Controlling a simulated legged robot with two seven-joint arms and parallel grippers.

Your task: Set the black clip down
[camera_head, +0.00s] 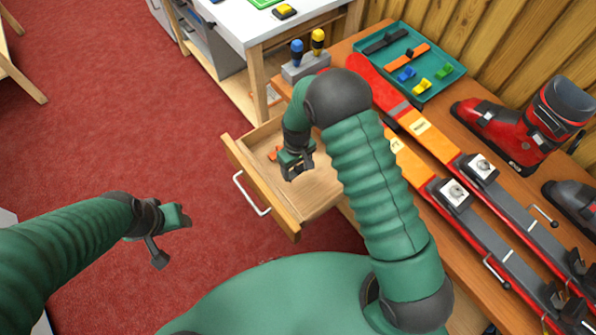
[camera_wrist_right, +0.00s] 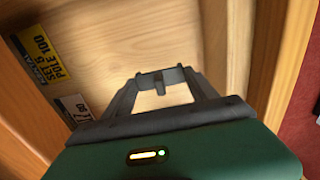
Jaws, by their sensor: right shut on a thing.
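My right gripper (camera_head: 293,170) hangs over the open wooden drawer (camera_head: 250,192), pointing down into it. In the right wrist view the gripper's fingers (camera_wrist_right: 162,78) are shut on a small dark piece, the black clip (camera_wrist_right: 160,86), above the pale drawer floor. Its lower end is hard to tell from the fingertips, and I cannot tell whether it touches the floor. My left gripper (camera_head: 170,236) is open and empty over the red carpet, left of the drawer.
A small orange item (camera_head: 274,154) lies in the drawer. Yellow and white labels (camera_wrist_right: 52,48) show in the wrist view. On the bench are red skis (camera_head: 364,78), a teal tray (camera_head: 447,72) of clips, a red boot (camera_head: 515,125) and screwdrivers in a grey holder (camera_head: 304,68).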

